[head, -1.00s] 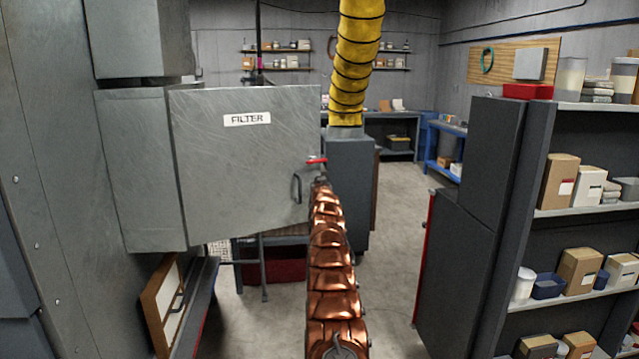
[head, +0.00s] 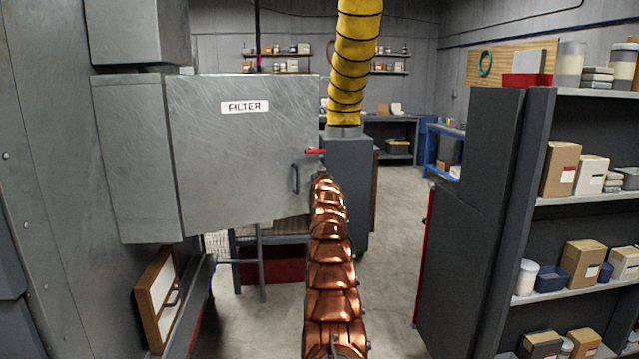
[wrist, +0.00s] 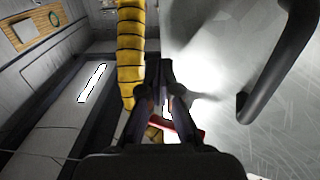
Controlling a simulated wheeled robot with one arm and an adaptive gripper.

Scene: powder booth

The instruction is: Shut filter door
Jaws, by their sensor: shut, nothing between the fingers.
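The filter door (head: 235,150) is a scratched grey metal panel with a FILTER label, on the grey filter housing (head: 130,160) at left in the head view. I cannot tell whether a gap stands behind its right edge. A dark bar handle (head: 294,179) and a red latch lever (head: 315,151) sit near that edge. In the wrist view the door face (wrist: 245,110) fills the right, with the handle (wrist: 285,65) right of my gripper (wrist: 164,66) and the red lever (wrist: 188,133) partly behind its fingers. My gripper is shut and empty, close to the door; contact is unclear.
A yellow hose (head: 354,60) rises from a grey cabinet (head: 348,190) beyond the door. A loaded shelf unit (head: 585,200) stands at right. Clear floor (head: 393,230) lies between. A framed panel (head: 160,300) leans at lower left.

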